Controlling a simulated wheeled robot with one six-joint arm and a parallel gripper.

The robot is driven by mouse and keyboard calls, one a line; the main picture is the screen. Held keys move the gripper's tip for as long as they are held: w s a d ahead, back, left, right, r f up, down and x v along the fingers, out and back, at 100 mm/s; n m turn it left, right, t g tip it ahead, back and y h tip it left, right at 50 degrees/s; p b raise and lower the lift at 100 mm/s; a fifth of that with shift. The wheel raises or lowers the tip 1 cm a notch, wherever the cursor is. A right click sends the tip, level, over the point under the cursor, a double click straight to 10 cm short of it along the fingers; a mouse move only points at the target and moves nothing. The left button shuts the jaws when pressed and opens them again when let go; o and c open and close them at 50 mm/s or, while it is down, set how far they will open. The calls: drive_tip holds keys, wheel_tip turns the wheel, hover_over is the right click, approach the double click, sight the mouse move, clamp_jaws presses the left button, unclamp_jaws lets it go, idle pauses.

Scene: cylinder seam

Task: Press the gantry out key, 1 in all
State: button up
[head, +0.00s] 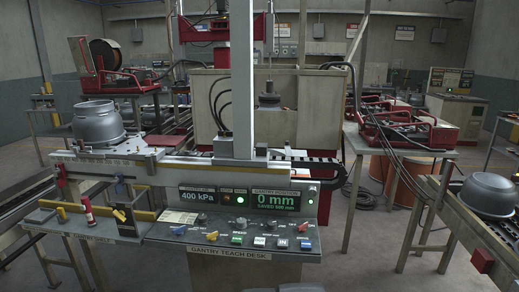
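The gantry teach desk (228,251) stands front centre, its sloped panel facing me. A row of small keys runs along it: a green key (237,240), a white key (260,241), another pale key (283,243) and a blue key (305,245). Their labels are too small to read, so I cannot tell which is the gantry out key. The gantry position display (276,199) reads 0 mm, with "saved 500 mm" below. The air display (197,195) reads 400 kPa. A green lamp (240,200) glows between them. My gripper is not in view.
A yellow knob (212,236) and a red-handled control (303,228) sit near the keys. A pale upright post (242,80) rises behind the desk. A shelf with small tools (88,212) adjoins on the left. A metal pot (488,195) stands at right.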

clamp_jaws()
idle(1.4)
